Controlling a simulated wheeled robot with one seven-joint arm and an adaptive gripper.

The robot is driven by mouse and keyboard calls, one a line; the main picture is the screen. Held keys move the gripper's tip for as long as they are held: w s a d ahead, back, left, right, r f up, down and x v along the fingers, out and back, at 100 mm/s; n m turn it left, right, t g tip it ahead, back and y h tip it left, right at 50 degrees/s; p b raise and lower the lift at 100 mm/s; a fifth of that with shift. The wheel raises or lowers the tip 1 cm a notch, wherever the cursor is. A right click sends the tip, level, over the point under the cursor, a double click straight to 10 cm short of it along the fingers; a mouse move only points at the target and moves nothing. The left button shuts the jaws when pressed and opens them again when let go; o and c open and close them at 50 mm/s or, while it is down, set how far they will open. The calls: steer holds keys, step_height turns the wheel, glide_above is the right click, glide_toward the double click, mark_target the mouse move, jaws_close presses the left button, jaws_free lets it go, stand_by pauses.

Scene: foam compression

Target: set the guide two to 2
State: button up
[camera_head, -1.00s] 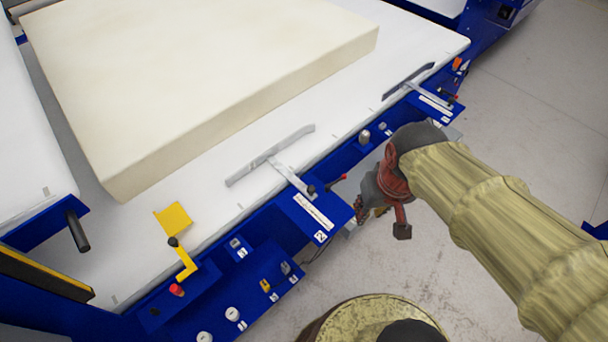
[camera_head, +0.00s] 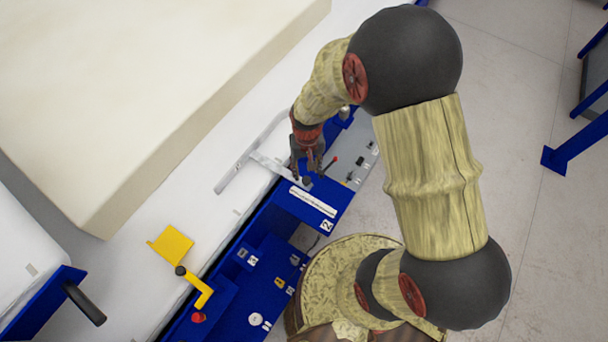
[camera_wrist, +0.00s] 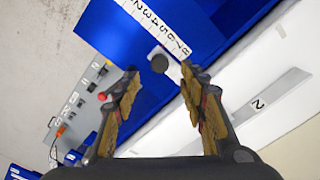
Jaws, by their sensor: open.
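Guide two is a grey metal T-shaped bar (camera_head: 236,174) lying on the white table surface. It also shows at right in the wrist view (camera_wrist: 272,97), marked "2". Its white number scale (camera_head: 312,202) lies on a blue bracket; in the wrist view the scale (camera_wrist: 152,22) shows digits up to about 8. A dark round knob (camera_wrist: 159,63) stands near the scale's high end. The exact reading cannot be told. My gripper (camera_head: 307,170) is above the bracket; in the wrist view its open fingers (camera_wrist: 159,76) are on either side of the knob, apparently not touching it.
A red-tipped lever (camera_head: 332,161) stands close beside my gripper, on the grey panel side. A large cream foam block (camera_head: 130,90) lies on the table. A yellow crank-like part (camera_head: 172,246) and several small buttons are at lower left.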

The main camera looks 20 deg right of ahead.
mark_target(306, 179)
step_height(306, 179, down, 6)
steer(key=shift+f+b, duration=0.1)
steer(key=shift+b, duration=0.35)
steer(key=shift+c, duration=1.1)
jaws_close()
